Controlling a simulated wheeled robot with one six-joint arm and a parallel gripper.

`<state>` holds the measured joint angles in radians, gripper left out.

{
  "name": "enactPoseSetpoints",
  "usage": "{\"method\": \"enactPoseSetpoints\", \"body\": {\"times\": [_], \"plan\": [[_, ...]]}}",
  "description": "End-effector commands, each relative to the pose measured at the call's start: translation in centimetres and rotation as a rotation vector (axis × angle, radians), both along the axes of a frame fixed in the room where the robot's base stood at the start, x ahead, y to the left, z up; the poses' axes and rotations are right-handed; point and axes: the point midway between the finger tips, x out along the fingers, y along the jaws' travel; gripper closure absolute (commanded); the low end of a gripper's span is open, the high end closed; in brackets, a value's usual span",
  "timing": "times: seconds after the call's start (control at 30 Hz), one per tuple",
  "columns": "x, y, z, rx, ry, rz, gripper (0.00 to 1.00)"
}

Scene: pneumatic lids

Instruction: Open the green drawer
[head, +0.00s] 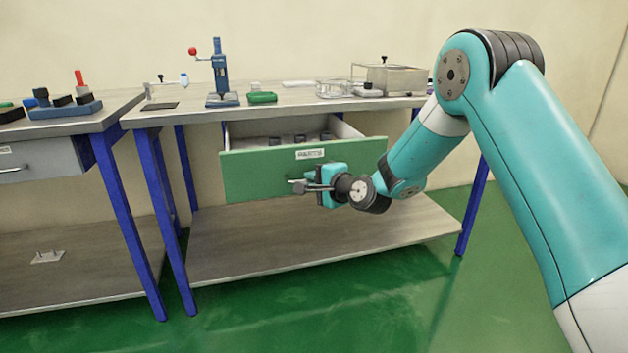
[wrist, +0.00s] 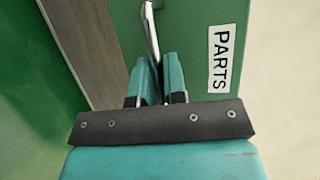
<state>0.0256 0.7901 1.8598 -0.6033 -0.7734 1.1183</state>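The green drawer (head: 250,172) under the middle workbench is pulled out, and its open top shows several small dark parts inside. Its green front with a PARTS label also fills much of the wrist view (wrist: 255,80). My gripper (head: 308,187) is at the drawer front, below the label. In the wrist view, the metal handle (wrist: 151,32) runs down between the two teal fingers of my gripper (wrist: 158,75), which look closed on it. The part of the handle between the fingers is hidden.
The workbench top (head: 290,102) holds a blue press (head: 220,80), a green tray (head: 262,97) and a metal box (head: 395,78). A lower shelf (head: 310,245) lies below the drawer. A second bench (head: 75,122) with a grey drawer (head: 40,160) stands at left. Green floor in front is clear.

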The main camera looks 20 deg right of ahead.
Motion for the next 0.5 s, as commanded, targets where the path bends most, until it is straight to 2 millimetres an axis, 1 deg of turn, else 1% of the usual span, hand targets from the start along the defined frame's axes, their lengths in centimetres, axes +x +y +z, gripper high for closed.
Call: {"method": "enactPoseSetpoints", "body": {"times": [0.33,0.43,0.5], "plan": [[-0.2,-0.1,0.0,0.000,0.001,-0.001,0.80],[-0.9,-0.5,0.2,0.001,0.002,-0.001,0.80],[-1.9,-0.9,0.4,0.001,0.001,-0.002,0.80]]}}
